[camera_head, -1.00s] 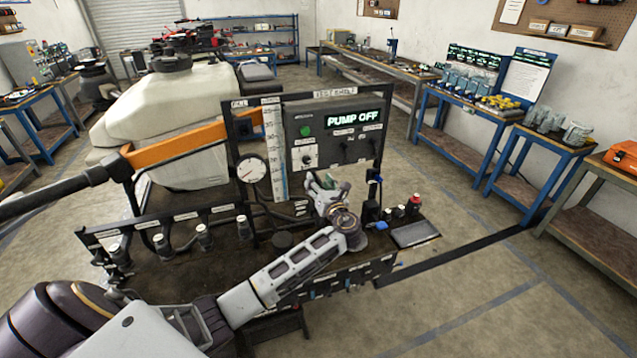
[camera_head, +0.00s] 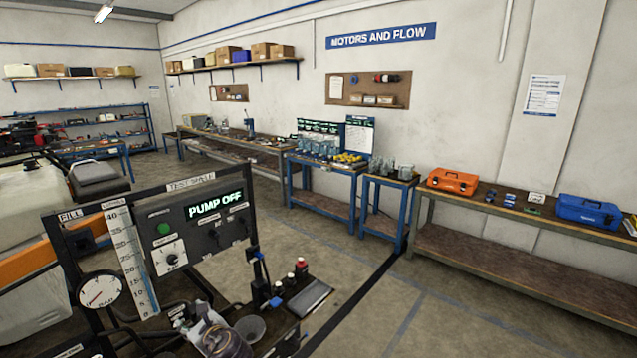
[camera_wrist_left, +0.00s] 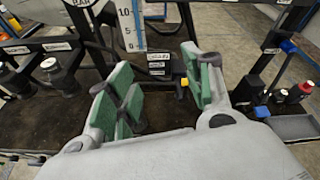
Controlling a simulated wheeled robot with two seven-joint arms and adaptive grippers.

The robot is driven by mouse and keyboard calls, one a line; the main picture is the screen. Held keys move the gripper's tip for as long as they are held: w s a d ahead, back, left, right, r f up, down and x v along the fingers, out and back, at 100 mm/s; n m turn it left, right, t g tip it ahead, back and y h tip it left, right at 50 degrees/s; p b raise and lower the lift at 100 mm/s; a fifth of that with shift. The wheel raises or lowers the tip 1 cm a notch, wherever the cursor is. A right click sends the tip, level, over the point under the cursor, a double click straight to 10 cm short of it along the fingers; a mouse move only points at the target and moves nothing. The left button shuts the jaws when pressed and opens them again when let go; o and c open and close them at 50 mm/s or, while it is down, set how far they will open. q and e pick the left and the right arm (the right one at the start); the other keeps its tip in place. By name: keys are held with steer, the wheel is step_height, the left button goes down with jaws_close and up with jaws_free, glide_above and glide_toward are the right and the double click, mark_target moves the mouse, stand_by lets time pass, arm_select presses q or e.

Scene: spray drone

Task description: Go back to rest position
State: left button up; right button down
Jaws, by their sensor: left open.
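My left gripper (camera_head: 192,318) is at the bottom of the head view, in front of and below the test panel (camera_head: 205,243). The left wrist view shows its green-padded fingers (camera_wrist_left: 162,88) spread apart with nothing between them. The panel's display (camera_head: 215,206) reads PUMP OFF, above a green button (camera_head: 164,229) and a knob (camera_head: 172,259). A pressure gauge (camera_head: 99,291) and an upright scale (camera_head: 134,262) stand left of the gripper. My right gripper is not in view.
Small bottles (camera_head: 301,264) and a dark tray (camera_head: 310,298) lie right of the gripper on the stand. A white tank (camera_head: 28,205) is at the left. Workbenches with an orange case (camera_head: 453,182) and a blue case (camera_head: 588,212) line the wall. The floor (camera_head: 450,310) between is clear.

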arm_select(q)
steer(key=s+d+f+n+g+h, duration=0.2)
steer(key=s+d+f+n+h, duration=0.15)
steer(key=s+n, duration=0.2)
steer(key=s+d+f+n+g+h, duration=0.1)
steer(key=s+d+f+n+h, duration=0.1)
steer(key=s+f+n, duration=0.35)
steer(key=s+d+n+g+h, duration=0.25)
steer(key=s+d+n, duration=0.2)
steer(key=s, duration=0.45)
steer(key=s+d+n+g+h, duration=0.1)
steer(key=s+d+n+h, duration=0.2)
steer(key=s+n, duration=0.45)
steer(key=s+f+m+b, duration=0.1)
steer(key=s+f, duration=0.1)
steer(key=f, duration=1.5)
steer(key=s+f+m+b, duration=0.1)
steer(key=s+f, duration=0.1)
steer(key=f, duration=1.5)
steer(key=s+a+f+g+b, duration=0.1)
steer(key=s+a+f, duration=0.1)
steer(key=s+f, duration=0.9)
steer(key=s+a+f+g+b, duration=0.1)
steer(key=s+a+f, duration=0.1)
steer(key=s+f, duration=0.8)
steer(key=shift+s+a+f, duration=0.3)
steer(key=shift+s+f, duration=0.1)
steer(key=shift+s, duration=0.15)
